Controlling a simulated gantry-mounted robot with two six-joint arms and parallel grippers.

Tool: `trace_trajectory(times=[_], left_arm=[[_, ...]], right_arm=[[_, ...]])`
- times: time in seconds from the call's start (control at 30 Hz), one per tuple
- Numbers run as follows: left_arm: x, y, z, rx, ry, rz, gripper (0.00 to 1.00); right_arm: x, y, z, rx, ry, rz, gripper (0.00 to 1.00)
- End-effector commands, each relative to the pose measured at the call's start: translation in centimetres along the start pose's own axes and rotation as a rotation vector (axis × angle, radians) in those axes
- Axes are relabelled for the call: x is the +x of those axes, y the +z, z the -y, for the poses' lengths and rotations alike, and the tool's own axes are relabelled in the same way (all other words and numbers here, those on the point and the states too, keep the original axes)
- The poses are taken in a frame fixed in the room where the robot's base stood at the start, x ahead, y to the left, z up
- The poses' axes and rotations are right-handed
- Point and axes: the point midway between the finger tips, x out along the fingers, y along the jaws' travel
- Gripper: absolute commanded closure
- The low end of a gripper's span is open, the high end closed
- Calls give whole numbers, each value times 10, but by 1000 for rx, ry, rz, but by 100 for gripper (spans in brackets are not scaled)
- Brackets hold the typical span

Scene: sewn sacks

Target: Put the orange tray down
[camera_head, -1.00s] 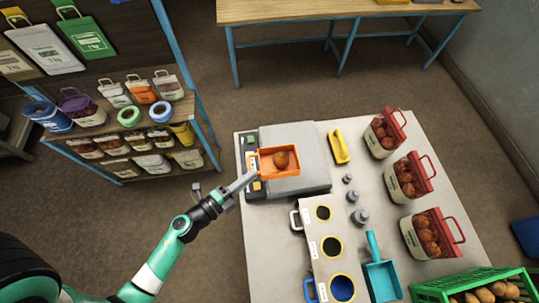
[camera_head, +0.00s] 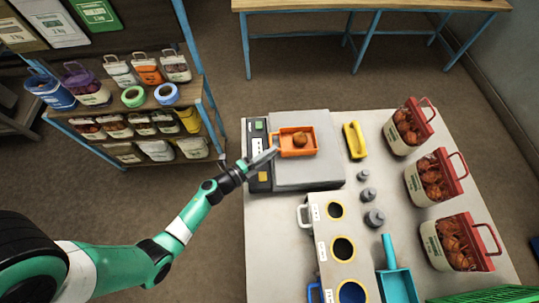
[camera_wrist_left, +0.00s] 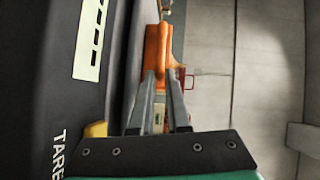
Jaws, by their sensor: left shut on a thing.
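The orange tray (camera_head: 289,149) holds one round brown item (camera_head: 300,138) and is over the grey plate of the scale (camera_head: 310,173). I cannot tell whether it touches the plate. My left gripper (camera_head: 275,151) reaches in from the left and is shut on the tray's near left side. In the left wrist view, the two fingers (camera_wrist_left: 160,74) meet the tray's orange wall (camera_wrist_left: 158,45), beside the dark scale panel. The tray's inside is hidden in that view. My right gripper is not in view.
A white block with round holes (camera_head: 338,270), a teal scoop (camera_head: 398,285) and red-topped sacks (camera_head: 455,240) fill the table's front and right.

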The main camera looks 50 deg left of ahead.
Motion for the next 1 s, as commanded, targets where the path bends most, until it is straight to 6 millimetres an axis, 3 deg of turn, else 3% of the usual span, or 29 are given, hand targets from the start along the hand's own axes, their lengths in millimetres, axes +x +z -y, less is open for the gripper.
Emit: trace_trajectory(times=[0.23, 0.27, 0.43, 0.77, 1.0], left_arm=[[0, 0, -1, -1, 1, 1, 100], [0, 0, -1, -1, 2, 1, 84], [0, 0, 0, 0, 1, 1, 56], [-6, 0, 2, -1, 3, 3, 56], [-57, 1, 4, -3, 4, 8, 56]], right_arm=[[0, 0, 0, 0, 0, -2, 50], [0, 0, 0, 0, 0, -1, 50], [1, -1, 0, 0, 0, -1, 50], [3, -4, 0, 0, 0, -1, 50], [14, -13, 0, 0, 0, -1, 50]])
